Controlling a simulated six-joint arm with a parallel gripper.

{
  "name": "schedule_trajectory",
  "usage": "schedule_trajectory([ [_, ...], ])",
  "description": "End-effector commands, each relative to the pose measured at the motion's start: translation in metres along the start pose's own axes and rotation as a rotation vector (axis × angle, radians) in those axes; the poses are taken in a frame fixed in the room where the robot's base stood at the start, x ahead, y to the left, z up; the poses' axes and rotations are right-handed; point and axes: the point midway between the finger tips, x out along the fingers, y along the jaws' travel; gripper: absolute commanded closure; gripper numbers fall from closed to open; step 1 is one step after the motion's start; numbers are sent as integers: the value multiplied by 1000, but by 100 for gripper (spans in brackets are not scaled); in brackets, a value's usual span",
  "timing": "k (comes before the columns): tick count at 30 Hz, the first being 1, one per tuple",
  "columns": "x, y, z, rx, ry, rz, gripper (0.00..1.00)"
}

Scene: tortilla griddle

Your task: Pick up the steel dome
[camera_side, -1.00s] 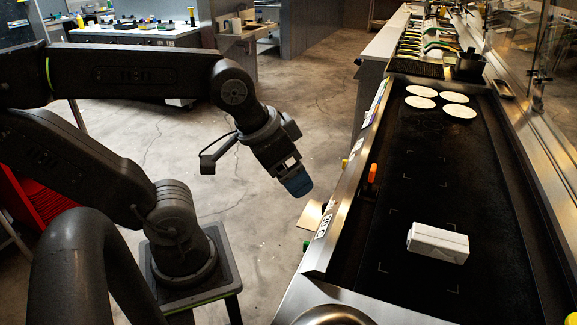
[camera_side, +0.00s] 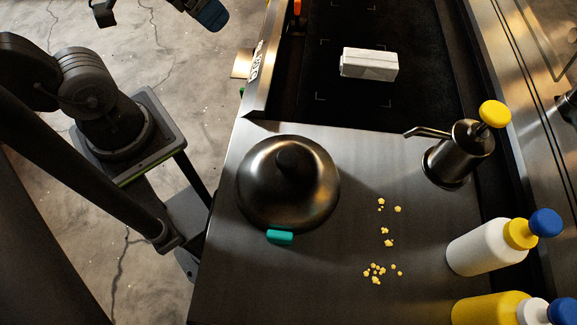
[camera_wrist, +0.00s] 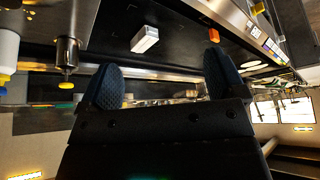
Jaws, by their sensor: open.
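The steel dome (camera_side: 262,205) sits on the steel counter at the near end of the griddle in the side view. It is round and shiny, with a dark knob (camera_side: 296,164) on top. My gripper (camera_side: 212,14) is at the top edge of the side view, over the floor, well left of and beyond the dome, and partly cut off. In the wrist view its two blue textured fingers (camera_wrist: 164,82) stand wide apart with nothing between them. I do not make out the dome in the wrist view.
A teal block (camera_side: 279,237) lies against the dome's near edge. Yellow crumbs (camera_side: 376,270) are scattered to its right. A steel pump dispenser (camera_side: 457,152) and bottles (camera_side: 485,248) stand further right. A white block (camera_side: 368,64) lies on the black griddle (camera_side: 420,100).

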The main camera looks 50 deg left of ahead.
Motion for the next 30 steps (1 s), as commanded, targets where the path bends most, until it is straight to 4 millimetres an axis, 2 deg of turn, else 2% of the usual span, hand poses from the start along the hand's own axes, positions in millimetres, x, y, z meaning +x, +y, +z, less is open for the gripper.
schedule_trajectory([
  [11, 0, 0, 0, 0, 0, 0, 11],
  [18, 0, 0, 0, 0, 0, 0, 31],
  [26, 0, 1, -1, -5, -4, 3, 32],
  [30, 0, 17, -8, -72, -53, 33, 32],
])
